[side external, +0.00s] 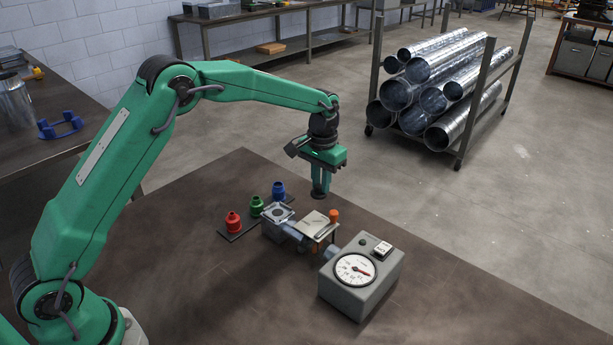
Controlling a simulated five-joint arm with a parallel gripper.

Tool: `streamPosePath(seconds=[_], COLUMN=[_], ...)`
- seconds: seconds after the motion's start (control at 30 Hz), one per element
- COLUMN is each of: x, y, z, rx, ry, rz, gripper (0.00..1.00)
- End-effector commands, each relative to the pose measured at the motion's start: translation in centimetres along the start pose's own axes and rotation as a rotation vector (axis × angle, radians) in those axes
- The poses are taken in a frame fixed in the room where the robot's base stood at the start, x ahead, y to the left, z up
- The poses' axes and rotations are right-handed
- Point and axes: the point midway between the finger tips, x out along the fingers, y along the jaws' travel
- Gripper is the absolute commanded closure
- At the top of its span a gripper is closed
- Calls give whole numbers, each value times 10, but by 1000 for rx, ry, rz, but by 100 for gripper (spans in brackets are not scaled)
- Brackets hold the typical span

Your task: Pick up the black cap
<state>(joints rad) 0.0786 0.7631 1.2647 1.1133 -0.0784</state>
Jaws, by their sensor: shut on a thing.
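My green gripper (321,182) hangs pointing down above the brown table, just behind the small fixture. It is shut on the black cap (320,193), a small dark piece at its fingertips. The cap appears to be held above the table, clear of the fixture below it. The fingers hide its upper part, and it is small in this view.
A red (233,222), a green (257,206) and a blue piece (278,191) stand on a dark strip. A fixture (318,226) with an orange knob (334,215) sits beside a grey gauge box (361,278). A pipe rack (490,95) stands behind.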

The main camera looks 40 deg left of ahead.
Motion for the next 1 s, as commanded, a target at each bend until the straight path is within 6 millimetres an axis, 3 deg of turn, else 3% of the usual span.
streamPosePath(seconds=[0.23, 1.0], x=[-20, -25], y=[0, 3], z=[0, 4], rx=[0, 1], ry=[1, 0], rz=[0, 0], gripper=[100, 100])
